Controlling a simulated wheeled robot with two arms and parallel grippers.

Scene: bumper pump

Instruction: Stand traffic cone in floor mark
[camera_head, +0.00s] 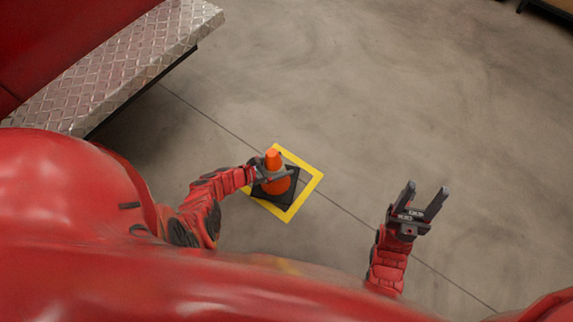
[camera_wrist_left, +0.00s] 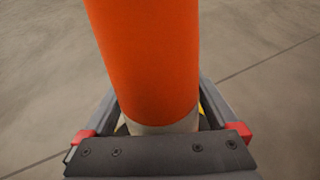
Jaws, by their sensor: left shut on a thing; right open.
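An orange traffic cone (camera_head: 273,159) with a dark square base stands upright, seen from above in the head view. Its base appears within the yellow square floor mark (camera_head: 309,187). I cannot tell whether the base touches the floor. My left gripper (camera_head: 272,174) is shut around the cone's upper body. In the left wrist view the orange cone (camera_wrist_left: 150,60) rises between the fingers of the left gripper (camera_wrist_left: 160,118), with a pale band low on it. My right gripper (camera_head: 424,200) is open and empty, to the right of the mark.
A red vehicle body with a diamond-plate metal step (camera_head: 125,70) is at the upper left. A thin dark floor seam (camera_head: 345,209) runs diagonally past the mark.

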